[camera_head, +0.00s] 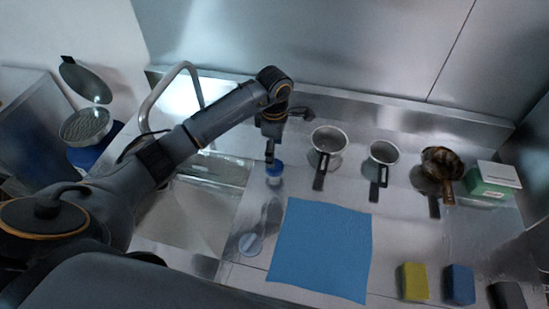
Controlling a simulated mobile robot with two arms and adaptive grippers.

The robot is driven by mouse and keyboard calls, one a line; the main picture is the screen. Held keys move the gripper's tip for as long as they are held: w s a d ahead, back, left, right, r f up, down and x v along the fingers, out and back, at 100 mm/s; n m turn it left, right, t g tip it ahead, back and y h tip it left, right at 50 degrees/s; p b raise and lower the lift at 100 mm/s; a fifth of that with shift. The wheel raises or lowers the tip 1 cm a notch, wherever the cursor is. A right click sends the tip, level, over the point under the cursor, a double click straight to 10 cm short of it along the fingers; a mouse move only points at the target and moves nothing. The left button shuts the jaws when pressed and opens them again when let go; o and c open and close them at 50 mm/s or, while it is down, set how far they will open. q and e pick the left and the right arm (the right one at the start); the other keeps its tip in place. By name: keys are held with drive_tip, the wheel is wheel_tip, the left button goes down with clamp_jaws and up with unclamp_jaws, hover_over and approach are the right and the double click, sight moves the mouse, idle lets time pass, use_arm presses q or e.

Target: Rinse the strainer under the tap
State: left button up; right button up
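Three handled strainers or pans stand in a row on the steel counter: a metal one (328,140), a smaller metal one (384,152), and one with a brown, dirty-looking bowl (441,162). Their handles point toward the front. The tap (150,105) is a curved metal pipe over the sink (190,212) at left. My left gripper (271,145) hangs above the counter, left of the first strainer and apart from it. A small blue and white item (274,173) shows just below it; I cannot tell whether they touch.
A blue cloth (322,250) lies on the counter's front middle. A yellow sponge (414,282) and a blue sponge (459,285) lie right of it. A green and white box (493,180) stands at far right. A round disc (250,244) lies beside the sink.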

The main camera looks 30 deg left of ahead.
use_arm(q)
wheel_tip(320, 180, down, 6)
drive_tip(key=shift+w+r+p, duration=0.1)
drive_tip(key=shift+r+p, duration=0.15)
drive_tip(key=shift+p, duration=0.45)
drive_tip(key=shift+f, duration=0.4)
use_arm(e)
drive_tip(key=shift+w+r, duration=0.9)
drive_tip(key=shift+r, duration=0.2)
use_arm(q)
drive_tip(key=shift+c, duration=0.2)
use_arm(e)
drive_tip(key=shift+s, duration=0.1)
use_arm(q)
drive_tip(key=c, duration=1.1)
use_arm(e)
drive_tip(key=shift+s+d, duration=0.1)
